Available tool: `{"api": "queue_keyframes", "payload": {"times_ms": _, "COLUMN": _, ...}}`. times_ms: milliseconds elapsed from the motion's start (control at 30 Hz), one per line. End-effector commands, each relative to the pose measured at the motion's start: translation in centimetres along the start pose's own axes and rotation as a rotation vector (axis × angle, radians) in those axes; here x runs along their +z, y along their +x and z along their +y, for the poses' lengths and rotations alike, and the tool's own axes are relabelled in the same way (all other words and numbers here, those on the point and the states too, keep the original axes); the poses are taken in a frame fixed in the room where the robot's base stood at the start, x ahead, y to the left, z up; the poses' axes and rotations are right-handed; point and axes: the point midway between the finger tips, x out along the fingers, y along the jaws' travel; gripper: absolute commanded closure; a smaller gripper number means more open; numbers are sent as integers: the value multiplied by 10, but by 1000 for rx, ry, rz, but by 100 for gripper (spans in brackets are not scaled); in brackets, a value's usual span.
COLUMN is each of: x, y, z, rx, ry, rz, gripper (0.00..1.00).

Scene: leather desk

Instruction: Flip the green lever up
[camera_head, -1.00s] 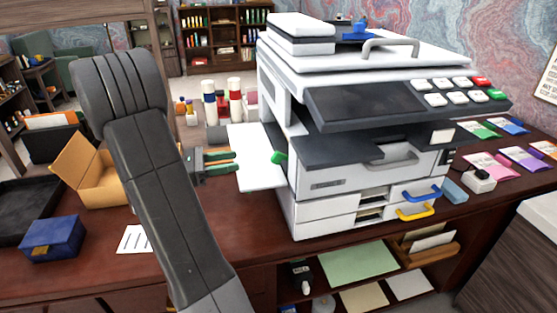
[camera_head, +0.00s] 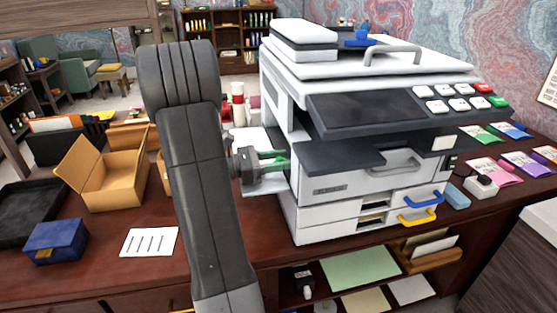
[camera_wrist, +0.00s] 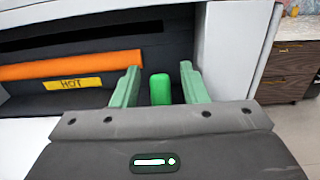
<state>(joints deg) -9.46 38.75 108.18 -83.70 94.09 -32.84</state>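The green lever (camera_wrist: 160,89) shows in the wrist view as a rounded green handle inside the printer's side opening. My gripper (camera_wrist: 160,82) has its two green fingers apart, one on each side of the lever, with gaps between. In the head view my gripper (camera_head: 276,162) is at the left side of the white printer (camera_head: 325,200), above the side tray. There the lever cannot be told apart from the green fingers. How far the fingertips reach past the lever is unclear.
In the wrist view an orange roller (camera_wrist: 70,65) with a yellow "HOT" label (camera_wrist: 73,84) lies left of the fingers. A white side tray (camera_head: 262,186) is below my gripper. An open cardboard box (camera_head: 112,180) and a blue box (camera_head: 55,240) stand to the left on the desk.

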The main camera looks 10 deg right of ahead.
Motion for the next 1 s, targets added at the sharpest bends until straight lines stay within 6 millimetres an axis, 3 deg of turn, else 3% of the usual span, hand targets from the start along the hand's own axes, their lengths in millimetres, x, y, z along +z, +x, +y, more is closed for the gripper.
{"api": "queue_keyframes", "payload": {"times_ms": 167, "x": 0, "y": 0, "z": 0, "rx": 0, "ry": 0, "rz": 0, "gripper": 60}}
{"api": "queue_keyframes", "payload": {"times_ms": 400, "x": 0, "y": 0, "z": 0, "rx": 0, "ry": 0, "rz": 0, "gripper": 100}}
{"api": "queue_keyframes", "payload": {"times_ms": 767, "x": 4, "y": 1, "z": 0, "rx": 1, "ry": 1, "rz": 29, "gripper": 100}}
{"api": "queue_keyframes", "payload": {"times_ms": 1000, "x": 16, "y": 6, "z": 0, "rx": 0, "ry": 2, "rz": 156, "gripper": 100}}
